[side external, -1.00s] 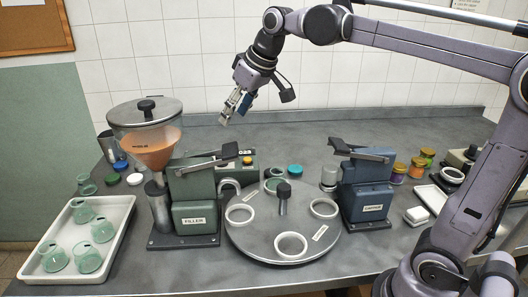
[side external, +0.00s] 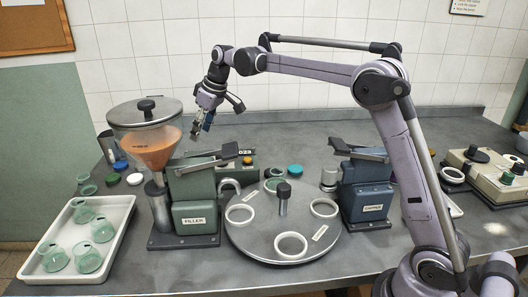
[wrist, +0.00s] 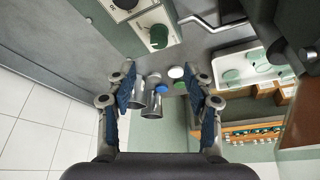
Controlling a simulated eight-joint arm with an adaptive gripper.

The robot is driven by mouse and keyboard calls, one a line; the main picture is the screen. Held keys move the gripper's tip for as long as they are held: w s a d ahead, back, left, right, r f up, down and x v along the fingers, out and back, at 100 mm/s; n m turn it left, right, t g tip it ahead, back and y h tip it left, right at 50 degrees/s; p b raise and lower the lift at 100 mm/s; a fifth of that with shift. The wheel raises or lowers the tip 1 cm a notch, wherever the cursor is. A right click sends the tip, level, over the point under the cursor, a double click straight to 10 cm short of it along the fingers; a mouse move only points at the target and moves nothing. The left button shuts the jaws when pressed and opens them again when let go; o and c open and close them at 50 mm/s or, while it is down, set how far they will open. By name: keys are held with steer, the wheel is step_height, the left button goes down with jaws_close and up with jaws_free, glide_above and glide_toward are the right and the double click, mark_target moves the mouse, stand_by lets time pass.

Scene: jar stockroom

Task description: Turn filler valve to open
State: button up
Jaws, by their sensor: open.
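The green filler (side external: 197,195) stands left of the middle in the side external view, with an orange-filled hopper (side external: 150,140) at its left. I cannot single out the valve in that view. In the wrist view, a pale panel with dark markings carries a green knob (wrist: 158,36); I cannot tell whether this knob is the valve. My gripper (side external: 195,136) hangs above and behind the filler, right of the hopper, apart from both. It also shows in the wrist view (wrist: 162,105), open, with nothing held between its fingers.
A white tray (side external: 128,206) of green jars lies at the left. A round turntable (side external: 262,240) with white rings is in the middle. A blue capper (side external: 368,190) stands to its right. Loose lids and a metal cup (side external: 107,145) are behind the hopper.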

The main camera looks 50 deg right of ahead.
steer(key=x, duration=1.1)
steer(key=shift+w+f, duration=0.2)
steer(key=shift+f, duration=0.05)
jaws_close()
